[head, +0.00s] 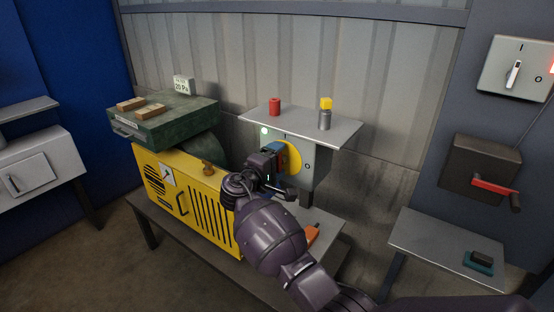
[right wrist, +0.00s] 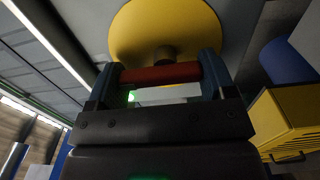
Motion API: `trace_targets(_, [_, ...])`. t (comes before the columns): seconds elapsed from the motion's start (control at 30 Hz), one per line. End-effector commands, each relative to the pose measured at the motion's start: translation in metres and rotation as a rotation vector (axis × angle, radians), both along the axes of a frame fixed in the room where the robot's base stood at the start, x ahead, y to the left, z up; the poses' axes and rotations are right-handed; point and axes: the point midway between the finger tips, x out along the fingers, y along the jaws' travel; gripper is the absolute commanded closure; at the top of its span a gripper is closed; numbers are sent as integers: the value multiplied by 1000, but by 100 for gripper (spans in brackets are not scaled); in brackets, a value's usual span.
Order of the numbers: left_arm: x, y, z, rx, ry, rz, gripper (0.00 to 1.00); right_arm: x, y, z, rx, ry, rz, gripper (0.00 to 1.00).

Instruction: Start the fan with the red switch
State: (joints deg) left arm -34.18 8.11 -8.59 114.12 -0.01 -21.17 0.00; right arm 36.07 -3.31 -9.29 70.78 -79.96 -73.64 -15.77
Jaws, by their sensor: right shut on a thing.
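The red switch is a red bar handle (right wrist: 160,75) on a yellow disc (right wrist: 150,25) in the right wrist view. In the head view the yellow disc (head: 293,155) is on the front of a grey box (head: 316,180) marked I above and O at the right. My right gripper (head: 274,153) covers most of the handle there. In the right wrist view its two blue fingers are shut on the bar, one at each end. A yellow louvred cabinet (head: 200,200) with a rounded green housing (head: 205,147) behind it stands at the left; I cannot tell whether a fan turns. My left gripper is out of view.
A green lamp (head: 264,130) glows beside the disc. A shelf (head: 300,122) above holds a red cylinder (head: 275,107) and a yellow-topped post (head: 325,113). A dark box with another red handle (head: 492,188) and a white rotary switch (head: 514,73) are at the right.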

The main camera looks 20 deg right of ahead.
Motion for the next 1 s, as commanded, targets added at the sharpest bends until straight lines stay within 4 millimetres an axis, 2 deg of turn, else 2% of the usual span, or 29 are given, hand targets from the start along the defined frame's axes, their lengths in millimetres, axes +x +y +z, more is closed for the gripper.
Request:
trace_targets(0.27, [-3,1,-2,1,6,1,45,0,-1,1,-4,1,0,47])
trace_targets(0.3, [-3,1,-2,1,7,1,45,0,-1,1,-4,1,0,22])
trace_targets(0.43, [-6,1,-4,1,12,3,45,0,0,1,-3,1,0,2])
trace_targets(0.47, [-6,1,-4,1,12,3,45,0,0,1,-3,0,0,0])
trace_targets(1.0, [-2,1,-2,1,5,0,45,1,-3,0,-2,1,1,0])
